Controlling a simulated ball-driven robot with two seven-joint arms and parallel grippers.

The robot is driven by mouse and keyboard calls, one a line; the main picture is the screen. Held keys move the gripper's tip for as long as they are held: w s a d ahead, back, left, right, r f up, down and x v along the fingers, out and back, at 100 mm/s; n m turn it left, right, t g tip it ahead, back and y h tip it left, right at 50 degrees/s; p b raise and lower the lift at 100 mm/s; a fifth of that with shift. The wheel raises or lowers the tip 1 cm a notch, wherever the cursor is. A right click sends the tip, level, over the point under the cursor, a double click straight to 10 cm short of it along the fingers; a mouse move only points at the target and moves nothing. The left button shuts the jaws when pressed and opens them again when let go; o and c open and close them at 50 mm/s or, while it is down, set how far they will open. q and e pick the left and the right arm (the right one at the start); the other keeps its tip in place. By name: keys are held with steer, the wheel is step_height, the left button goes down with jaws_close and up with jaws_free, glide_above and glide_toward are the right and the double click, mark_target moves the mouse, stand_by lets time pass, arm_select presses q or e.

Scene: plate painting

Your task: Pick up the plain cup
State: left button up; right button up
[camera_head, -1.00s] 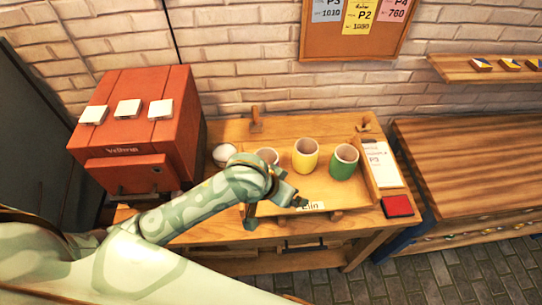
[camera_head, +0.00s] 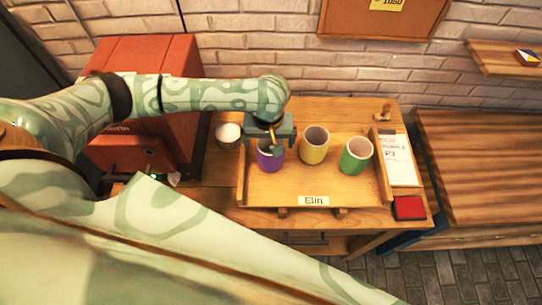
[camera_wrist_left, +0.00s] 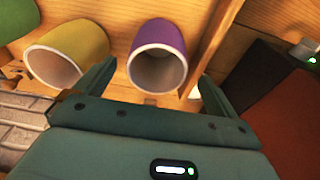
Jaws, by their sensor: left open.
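Three one-colour cups stand upright on a wooden tray (camera_head: 290,190): a purple cup (camera_head: 268,160), a yellow cup (camera_head: 314,150) and a green cup (camera_head: 355,158). I cannot tell which the task calls plain. My left gripper (camera_head: 272,140) is open and empty above the purple cup, hiding part of it. In the left wrist view, the purple cup (camera_wrist_left: 158,62) shows its open mouth between the two fingers of the gripper (camera_wrist_left: 157,75), with no clear contact. The yellow cup (camera_wrist_left: 68,52) is left of the fingers there. My right gripper is not in view.
A small round container with a white top (camera_head: 228,132) stands left of the tray. A red cabinet (camera_head: 140,60) is further left. A name card (camera_head: 314,201) reads Elin at the tray's front. A red pad (camera_head: 409,208) and a paper sheet (camera_head: 397,160) are right.

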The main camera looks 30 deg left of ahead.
arm_select(q)
steer(key=shift+f, duration=0.7)
steer(key=b, duration=0.2)
glide_above(270, 152)
steer(key=s+d, duration=0.1)
steer(key=s, duration=0.2)
steer(key=f, duration=0.5)
steer(key=shift+w+d, duration=0.2)
steer(key=shift+r, duration=0.1)
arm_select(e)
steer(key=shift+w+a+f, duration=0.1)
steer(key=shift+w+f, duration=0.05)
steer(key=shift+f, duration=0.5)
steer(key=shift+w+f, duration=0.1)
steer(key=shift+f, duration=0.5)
arm_select(q)
steer(key=c, duration=1.2)
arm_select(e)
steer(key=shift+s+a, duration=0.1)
arm_select(q)
steer(key=shift+r, duration=0.1)
steer(key=shift+c, duration=0.2)
